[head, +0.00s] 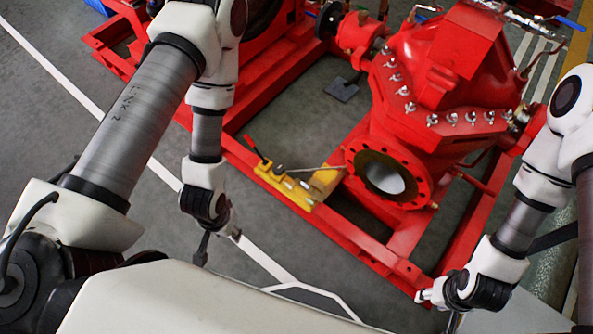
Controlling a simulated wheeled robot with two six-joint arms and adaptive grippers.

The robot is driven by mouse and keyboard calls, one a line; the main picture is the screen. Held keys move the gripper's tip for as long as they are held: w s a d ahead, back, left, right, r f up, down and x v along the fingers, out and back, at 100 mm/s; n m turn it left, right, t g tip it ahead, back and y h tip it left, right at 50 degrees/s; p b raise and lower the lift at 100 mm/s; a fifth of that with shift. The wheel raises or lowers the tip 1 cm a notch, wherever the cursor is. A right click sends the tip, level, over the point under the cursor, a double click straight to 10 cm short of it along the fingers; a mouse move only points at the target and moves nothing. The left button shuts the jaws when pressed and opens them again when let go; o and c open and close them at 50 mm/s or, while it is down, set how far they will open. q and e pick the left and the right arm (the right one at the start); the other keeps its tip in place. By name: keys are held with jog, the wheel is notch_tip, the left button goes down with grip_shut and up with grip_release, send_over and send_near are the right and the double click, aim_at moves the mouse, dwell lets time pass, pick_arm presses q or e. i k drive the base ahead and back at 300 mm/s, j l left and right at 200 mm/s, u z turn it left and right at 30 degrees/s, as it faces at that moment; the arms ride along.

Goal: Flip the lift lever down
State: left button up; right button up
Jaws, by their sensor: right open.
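A yellow lifting device (283,187) sits on the red frame, left of the pump's round flange. A thin lever with a dark, red-tipped handle (252,145) sticks up from its left end, tilted up and to the left. A thin metal rod (315,168) runs from the device toward the flange. My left gripper (202,248) hangs over the floor, left of and apart from the device; its dark fingers are too small to read as open or shut. My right gripper (432,297) is open near the frame's front right corner, far from the lever.
The red pump (440,75) with its open flange (388,178) fills the upper right. The red frame's front beam (340,237) runs diagonally below the device. Grey floor with white lines (160,172) is clear in front of the frame.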

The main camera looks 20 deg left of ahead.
aim_at(246, 136)
jog(key=u, duration=1)
jog(key=i+u, duration=0.25)
jog(key=u, duration=0.15)
jog(key=i+l+u, duration=0.15)
jog(key=i+u, duration=0.25)
jog(key=i+l+u, duration=0.15)
jog(key=u, duration=0.25)
